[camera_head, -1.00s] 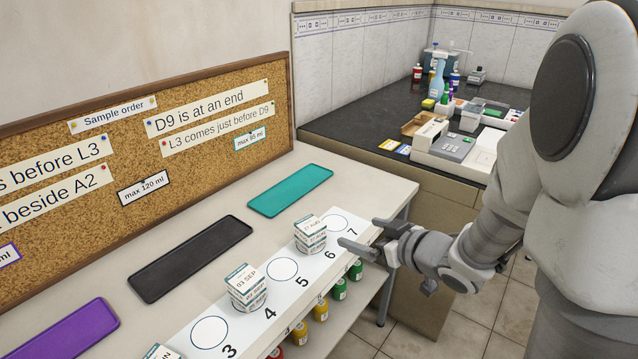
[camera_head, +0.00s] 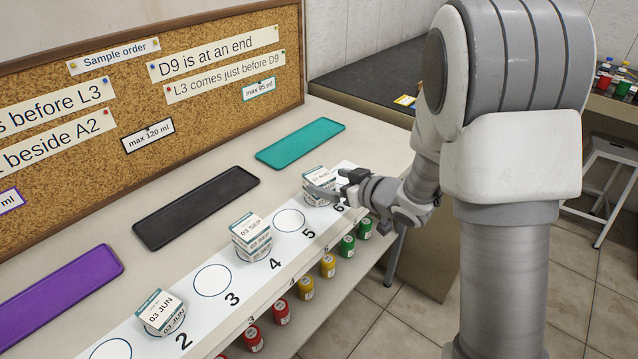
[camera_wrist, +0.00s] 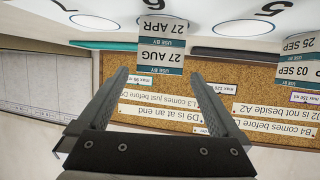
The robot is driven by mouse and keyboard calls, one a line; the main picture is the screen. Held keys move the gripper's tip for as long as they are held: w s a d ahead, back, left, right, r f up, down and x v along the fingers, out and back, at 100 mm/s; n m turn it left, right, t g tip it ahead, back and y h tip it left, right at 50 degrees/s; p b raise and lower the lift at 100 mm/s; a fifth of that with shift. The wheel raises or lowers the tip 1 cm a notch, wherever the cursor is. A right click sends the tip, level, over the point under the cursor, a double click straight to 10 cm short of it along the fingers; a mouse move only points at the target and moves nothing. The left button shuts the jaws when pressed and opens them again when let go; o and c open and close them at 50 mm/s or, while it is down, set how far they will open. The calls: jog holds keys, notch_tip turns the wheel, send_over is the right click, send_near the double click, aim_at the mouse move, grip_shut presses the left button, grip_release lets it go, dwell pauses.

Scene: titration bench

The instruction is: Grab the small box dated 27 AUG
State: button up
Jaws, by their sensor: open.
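The small box dated 27 AUG (camera_head: 317,174) tops a stack by the number 6 on the white numbered strip (camera_head: 328,217). In the upside-down wrist view, the 27 AUG box (camera_wrist: 161,58) shows its label, with a box dated 27 APR (camera_wrist: 162,27) under it. My gripper (camera_head: 332,192) is at the stack, partly covering it in the head view. In the wrist view my gripper's two fingers (camera_wrist: 158,80) are spread wide, with the 27 AUG box between their tips sideways. Nothing is held. Whether the tips reach past its front face is unclear.
Teal (camera_head: 300,143), black (camera_head: 196,206) and purple (camera_head: 62,291) trays lie behind. A corkboard (camera_head: 215,120) backs the bench. Coloured bottles (camera_head: 328,265) stand on a lower shelf.

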aim_at(323, 178)
jog(key=b+x, duration=0.1)
jog(key=x, duration=0.4)
jog(key=shift+w, duration=0.15)
jog(key=c, duration=1.3)
jog(key=shift+r, duration=0.1)
jog(key=shift+c, duration=0.2)
